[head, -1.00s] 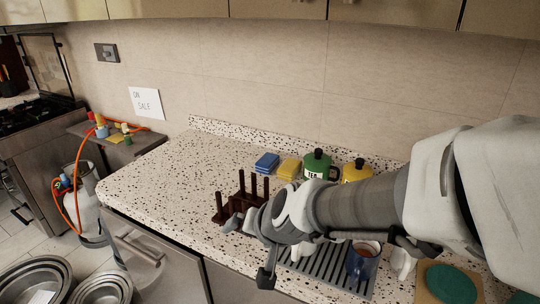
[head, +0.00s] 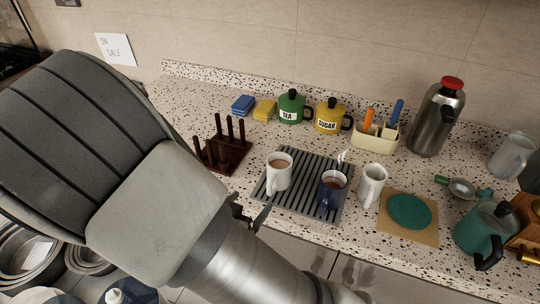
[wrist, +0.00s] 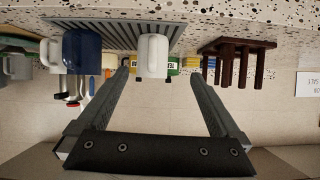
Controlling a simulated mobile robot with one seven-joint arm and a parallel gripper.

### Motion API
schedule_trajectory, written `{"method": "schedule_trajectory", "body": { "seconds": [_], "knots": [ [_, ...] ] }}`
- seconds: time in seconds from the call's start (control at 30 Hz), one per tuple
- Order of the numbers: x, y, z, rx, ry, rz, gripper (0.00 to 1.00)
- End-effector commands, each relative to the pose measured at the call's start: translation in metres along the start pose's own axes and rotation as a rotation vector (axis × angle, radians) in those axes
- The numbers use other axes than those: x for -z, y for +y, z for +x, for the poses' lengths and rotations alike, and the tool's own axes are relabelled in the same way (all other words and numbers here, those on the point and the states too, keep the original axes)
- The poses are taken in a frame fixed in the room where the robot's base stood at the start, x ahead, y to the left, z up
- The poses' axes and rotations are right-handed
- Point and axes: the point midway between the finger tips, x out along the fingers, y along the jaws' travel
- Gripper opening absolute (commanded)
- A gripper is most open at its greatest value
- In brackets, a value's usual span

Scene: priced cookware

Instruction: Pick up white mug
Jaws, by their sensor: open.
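A white mug (head: 279,172) with brown contents stands upright on the left part of the grey slatted rack (head: 325,165) in the head view. In the wrist view, which looks upside down, this white mug (wrist: 153,55) shows between my finger lines. My gripper (wrist: 159,73) is open and empty there. In the head view my gripper (head: 250,214) is in front of the rack, partly hidden by my arm. A second white mug (head: 371,187) stands right of the rack.
A dark blue mug (head: 332,190) stands on the rack close to the white mug. A dark wooden peg holder (head: 225,154) is to the left. Green tea (head: 291,108) and yellow sugar (head: 330,118) pots stand behind. A green round pad (head: 409,211) lies at right.

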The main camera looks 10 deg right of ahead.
Motion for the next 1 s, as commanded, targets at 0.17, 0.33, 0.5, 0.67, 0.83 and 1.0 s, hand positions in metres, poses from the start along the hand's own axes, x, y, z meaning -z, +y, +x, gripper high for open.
{"method": "schedule_trajectory", "body": {
  "seconds": [0.17,0.33,0.5,0.67,0.83,1.0],
  "knots": [
    [0.006,0.008,-0.001,-0.031,0.079,-0.023,1.00],
    [0.008,0.011,0.021,-0.038,0.088,-0.023,1.00],
    [0.011,0.012,0.059,-0.038,0.086,-0.023,1.00],
    [0.014,0.013,0.092,-0.037,0.085,-0.024,1.00],
    [0.016,0.013,0.114,-0.033,0.083,-0.024,1.00],
    [0.017,0.013,0.123,-0.032,0.083,-0.023,1.00]
  ]
}}
